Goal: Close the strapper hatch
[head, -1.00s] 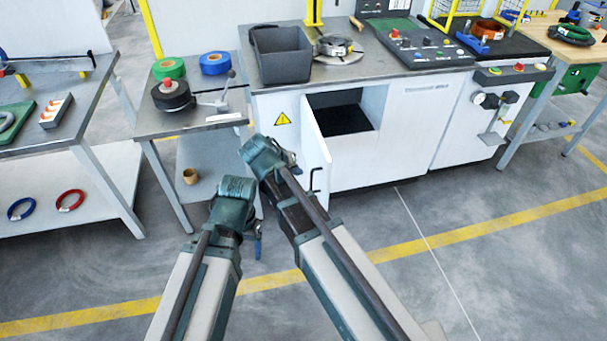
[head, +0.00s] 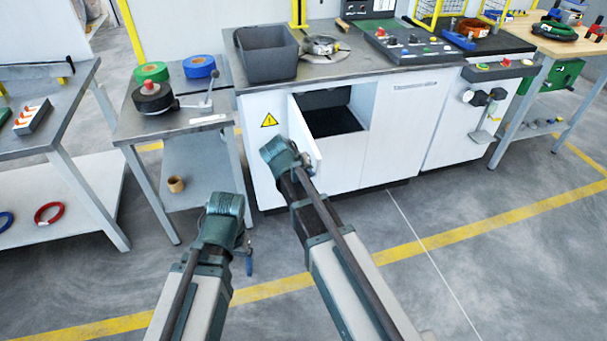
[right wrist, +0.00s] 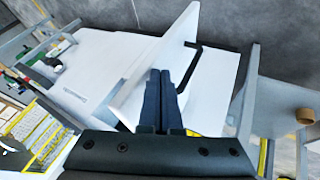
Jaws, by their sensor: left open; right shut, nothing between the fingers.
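The strapper hatch (head: 302,130) is a white door hinged at the left side of a dark opening (head: 336,121) in the white cabinet. It stands partly open, jutting outward. In the right wrist view the hatch (right wrist: 150,75) shows its panel with a black bent handle (right wrist: 193,65). My right gripper (head: 311,168) is shut and empty, at the outer side of the hatch. In the wrist view its fingers (right wrist: 162,72) lie over the panel, beside the handle; I cannot tell whether they touch. My left gripper (head: 249,264) is open, low in front of the cabinet, away from the hatch.
A side table (head: 150,125) with tape rolls and a lever is left of the cabinet. The floor (head: 470,240) at the right front is clear.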

